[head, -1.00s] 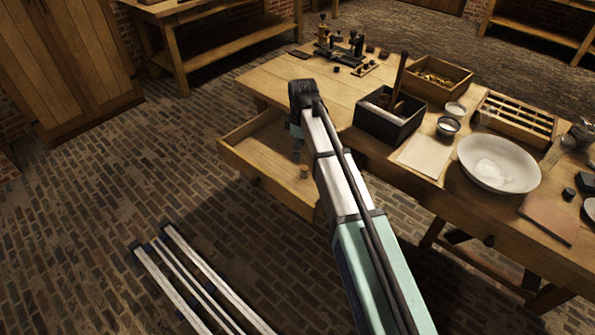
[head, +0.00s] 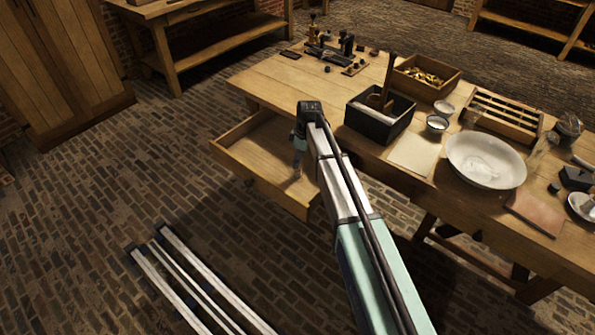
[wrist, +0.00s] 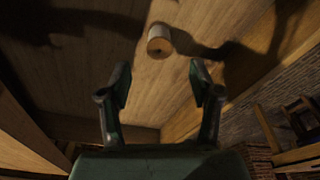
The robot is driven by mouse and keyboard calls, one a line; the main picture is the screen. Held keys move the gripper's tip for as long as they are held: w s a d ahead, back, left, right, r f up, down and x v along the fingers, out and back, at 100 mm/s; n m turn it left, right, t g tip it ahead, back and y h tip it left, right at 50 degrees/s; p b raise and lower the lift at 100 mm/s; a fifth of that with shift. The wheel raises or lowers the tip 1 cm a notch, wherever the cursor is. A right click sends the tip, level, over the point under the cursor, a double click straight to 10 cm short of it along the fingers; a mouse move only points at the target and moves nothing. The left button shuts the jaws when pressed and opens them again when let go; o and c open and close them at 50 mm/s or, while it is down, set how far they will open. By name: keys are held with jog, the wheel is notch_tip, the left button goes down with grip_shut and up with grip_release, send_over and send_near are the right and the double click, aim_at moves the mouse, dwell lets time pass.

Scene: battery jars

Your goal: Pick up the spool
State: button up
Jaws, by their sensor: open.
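The spool (wrist: 159,41), a small pale cylinder with a wooden end face, is on the floor of the open drawer (head: 240,160). In the wrist view it shows just beyond my fingertips, roughly centred between them. My gripper (wrist: 160,72) is open and empty, with a finger to each side of the spool's line and a gap left to it. In the head view my gripper (head: 297,172) hangs inside the drawer, and the spool is hidden or too small to tell apart from it.
The drawer's front board (head: 262,186) and side walls stand close around my gripper. Above is the workbench with a black box (head: 380,115), a paper sheet (head: 415,153) and a white basin (head: 486,160). Shadows darken parts of the drawer floor.

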aim_at(298, 172)
jog(key=shift+w+a+f+p, duration=0.15)
jog(key=shift+f+p, duration=0.3)
jog(key=shift+f, duration=1.2)
jog(key=shift+s+a+f+p, duration=0.15)
jog(key=shift+f+p, duration=0.3)
jog(key=shift+f, duration=1.15)
jog(key=shift+w, duration=0.1)
jog(key=c, duration=1)
